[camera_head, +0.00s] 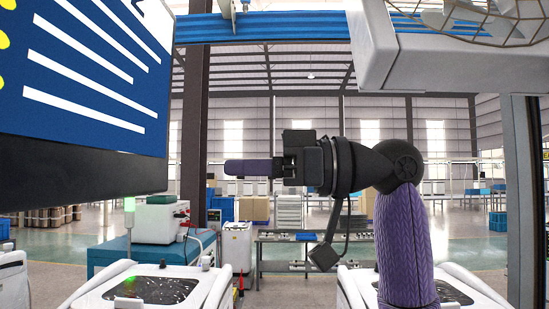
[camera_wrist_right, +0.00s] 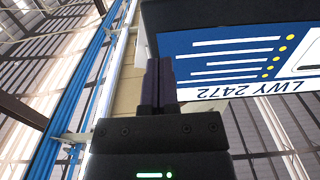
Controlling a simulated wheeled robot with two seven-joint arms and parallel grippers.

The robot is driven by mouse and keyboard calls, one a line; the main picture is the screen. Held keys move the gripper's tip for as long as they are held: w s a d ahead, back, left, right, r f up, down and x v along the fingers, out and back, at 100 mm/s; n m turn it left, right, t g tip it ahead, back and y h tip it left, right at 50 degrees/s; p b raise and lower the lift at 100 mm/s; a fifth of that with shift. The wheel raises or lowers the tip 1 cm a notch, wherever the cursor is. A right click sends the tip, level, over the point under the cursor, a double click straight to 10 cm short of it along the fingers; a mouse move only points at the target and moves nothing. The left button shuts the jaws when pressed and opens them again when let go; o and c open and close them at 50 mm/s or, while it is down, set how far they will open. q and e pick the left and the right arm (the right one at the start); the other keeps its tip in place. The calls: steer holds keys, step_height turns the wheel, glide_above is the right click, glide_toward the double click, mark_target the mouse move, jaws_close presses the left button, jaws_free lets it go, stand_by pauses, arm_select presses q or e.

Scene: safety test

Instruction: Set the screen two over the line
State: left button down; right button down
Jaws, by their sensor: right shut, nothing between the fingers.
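A large screen (camera_head: 95,75) with a blue face, white lines and yellow dots fills the upper left of the head view. Its thick dark lower frame (camera_head: 80,175) is visible, and its left and top parts are cut off. My right gripper (camera_head: 228,168) is shut and empty, pointing left, with a gap in the picture between its tips and the screen's right edge. In the right wrist view the screen (camera_wrist_right: 240,60) appears upside down with "LWY 2472" on it, beside the shut fingers (camera_wrist_right: 158,68). No touch is evident. My left gripper is not in view.
A white housing with a wire guard (camera_head: 450,50) hangs at the upper right. A blue overhead beam (camera_head: 270,27) crosses the top. A teal cabinet with a white device (camera_head: 155,220) stands behind, near a low dark table (camera_head: 300,248). Dark posts (camera_head: 194,120) rise behind.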

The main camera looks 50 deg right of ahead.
mark_target(162, 167)
steer(key=p+x, duration=0.1)
steer(key=x, duration=0.5)
steer(key=shift+w+r+p, duration=0.1)
steer(key=shift+p, duration=0.3)
steer(key=shift+w+a, duration=0.35)
steer(key=shift+w, duration=0.05)
